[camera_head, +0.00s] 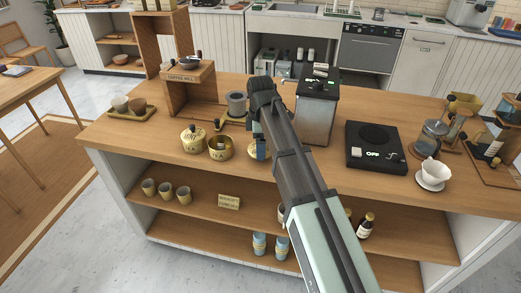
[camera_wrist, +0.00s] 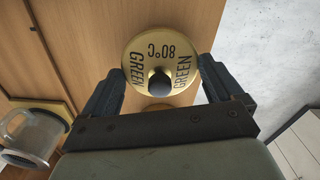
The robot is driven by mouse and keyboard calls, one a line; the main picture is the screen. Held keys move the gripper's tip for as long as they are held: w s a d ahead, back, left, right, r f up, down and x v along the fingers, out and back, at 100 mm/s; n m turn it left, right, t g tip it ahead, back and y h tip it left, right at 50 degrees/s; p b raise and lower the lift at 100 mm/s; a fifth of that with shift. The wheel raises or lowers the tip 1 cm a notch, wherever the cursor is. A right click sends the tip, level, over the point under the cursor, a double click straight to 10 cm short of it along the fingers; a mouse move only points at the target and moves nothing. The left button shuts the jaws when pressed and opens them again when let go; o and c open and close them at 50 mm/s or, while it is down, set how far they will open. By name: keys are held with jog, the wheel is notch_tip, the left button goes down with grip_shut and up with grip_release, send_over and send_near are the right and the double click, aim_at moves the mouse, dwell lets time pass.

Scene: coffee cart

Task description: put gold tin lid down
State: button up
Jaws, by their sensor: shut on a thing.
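The gold tin lid (camera_wrist: 158,48) has a black knob and reads GREEN 80°C. In the wrist view it sits between the two fingertips of my gripper (camera_wrist: 160,78), which is shut on it. In the head view my gripper (camera_head: 257,128) is over the counter, and a gold piece (camera_head: 259,151) shows partly behind it. An open gold tin (camera_head: 220,149) stands just left of it. A lidded gold tin (camera_head: 193,139) stands further left. I cannot tell whether the held lid touches the surface below it.
A tray with cups (camera_head: 133,112) is at left. Counter between tray and tins is clear.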

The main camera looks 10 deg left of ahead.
jog(key=shift+f, duration=1.45)
jog(key=shift+f, duration=0.15)
jog(key=o, duration=0.7)
notch_tip(320, 180, up, 12)
jog(key=shift+r, duration=0.15)
